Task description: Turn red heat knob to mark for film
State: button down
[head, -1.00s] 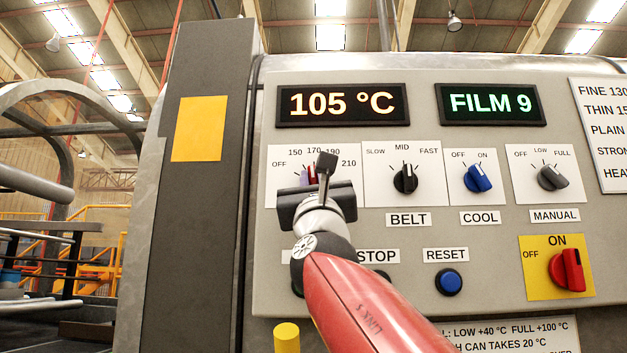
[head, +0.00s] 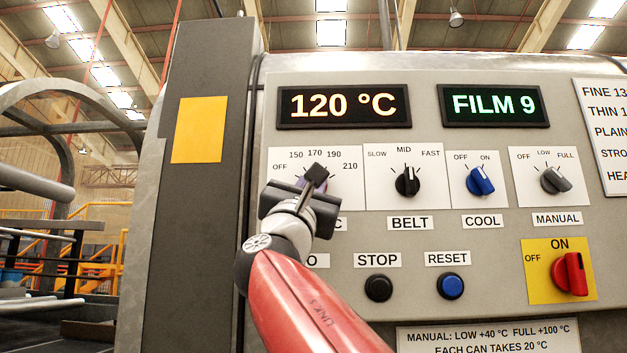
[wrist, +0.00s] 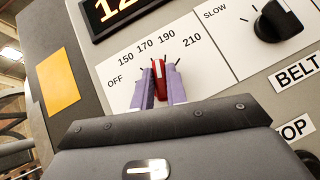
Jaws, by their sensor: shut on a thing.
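The red heat knob (wrist: 159,78) shows in the wrist view on a white dial plate (wrist: 122,99) marked OFF, 150, 170, 190 and 210. My gripper (wrist: 159,84) has its two purple fingers closed on either side of the knob. The knob's pointer end is toward the 170 and 190 marks; I cannot tell its exact mark. In the head view, my gripper (head: 312,185) covers the knob and the lower dial. The temperature display (head: 343,106) reads 120 °C. The film display (head: 493,105) reads FILM 9.
To the right are the belt knob (head: 408,182), blue cool knob (head: 481,181), manual knob (head: 553,180) and red ON switch (head: 570,274). Stop (head: 378,287) and reset (head: 448,285) buttons sit below. A chart (head: 603,135) is cut off at the right edge.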

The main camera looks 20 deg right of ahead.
jog(key=shift+m+g+h+p, duration=0.5)
jog(key=shift+m+g+h, duration=0.95)
jog(key=shift+m, duration=0.85)
jog(key=shift+m+g+h, duration=0.25)
jog(key=shift+m+g, duration=0.05)
jog(key=shift+g, duration=0.15)
jog(key=c, duration=1.4)
grip_release()
jog(key=shift+a, duration=0.1)
jog(key=b+v, duration=0.3)
jog(key=v, duration=0.4)
jog(key=shift+s+a+f, duration=0.15)
jog(key=shift+s+a, duration=0.05)
jog(key=shift+s, duration=0.1)
